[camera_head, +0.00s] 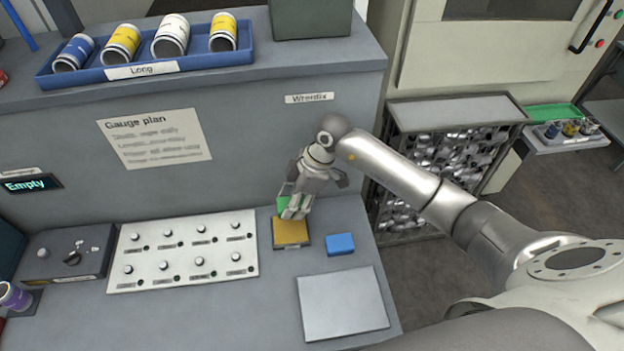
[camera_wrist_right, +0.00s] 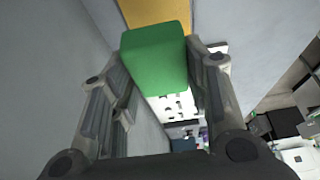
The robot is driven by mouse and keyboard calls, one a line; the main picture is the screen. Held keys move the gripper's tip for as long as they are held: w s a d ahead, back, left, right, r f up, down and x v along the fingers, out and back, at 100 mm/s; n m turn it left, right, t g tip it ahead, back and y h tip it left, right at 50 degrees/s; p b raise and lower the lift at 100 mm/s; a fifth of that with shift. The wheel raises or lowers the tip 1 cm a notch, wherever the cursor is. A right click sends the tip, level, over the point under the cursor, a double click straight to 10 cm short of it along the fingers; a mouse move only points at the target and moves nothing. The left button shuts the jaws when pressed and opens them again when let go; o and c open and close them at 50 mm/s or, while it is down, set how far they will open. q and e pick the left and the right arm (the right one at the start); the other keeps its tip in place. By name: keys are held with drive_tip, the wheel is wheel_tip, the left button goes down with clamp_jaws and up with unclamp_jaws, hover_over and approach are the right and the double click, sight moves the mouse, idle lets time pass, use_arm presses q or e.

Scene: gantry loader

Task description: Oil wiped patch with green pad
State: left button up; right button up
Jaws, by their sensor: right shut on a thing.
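My right gripper (camera_head: 294,205) is shut on the green pad (camera_head: 283,204). The pad also shows between the two fingers in the right wrist view (camera_wrist_right: 156,58). The gripper holds the pad at the far edge of a yellow-brown square block (camera_head: 290,234) on the bench; I cannot tell whether the pad touches it. A light grey square plate (camera_head: 343,303), which may be the patch, lies flat on the bench to the front right. A blue pad (camera_head: 340,244) lies between the yellow-brown block and the plate. My left gripper is not in view.
A panel with several knobs (camera_head: 184,250) lies left of the yellow-brown block. A dark control box (camera_head: 68,258) stands at the far left. The cabinet wall with a paper sign (camera_head: 155,137) rises behind. A blue tray (camera_head: 213,61) of cans sits on top.

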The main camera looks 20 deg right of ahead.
sight(287, 229)
drive_tip(key=shift+a+f+p, duration=0.2)
drive_tip(key=shift+a+p, duration=0.15)
drive_tip(key=shift+a, duration=0.05)
drive_tip(key=shift+a+f, duration=0.1)
drive_tip(key=shift+f, duration=0.1)
use_arm(q)
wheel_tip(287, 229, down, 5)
drive_tip(key=b, duration=0.6)
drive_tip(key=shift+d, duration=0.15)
use_arm(e)
wheel_tip(287, 229, down, 6)
use_arm(q)
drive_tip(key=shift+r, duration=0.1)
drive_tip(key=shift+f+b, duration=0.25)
drive_tip(key=shift+b, duration=0.15)
use_arm(e)
drive_tip(key=shift+f, duration=0.45)
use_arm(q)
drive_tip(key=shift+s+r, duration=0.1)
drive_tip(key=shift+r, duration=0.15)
use_arm(e)
drive_tip(key=shift+s+f, duration=0.1)
drive_tip(key=shift+f, duration=0.05)
idle(1.0)
use_arm(q)
drive_tip(key=shift+p, duration=0.3)
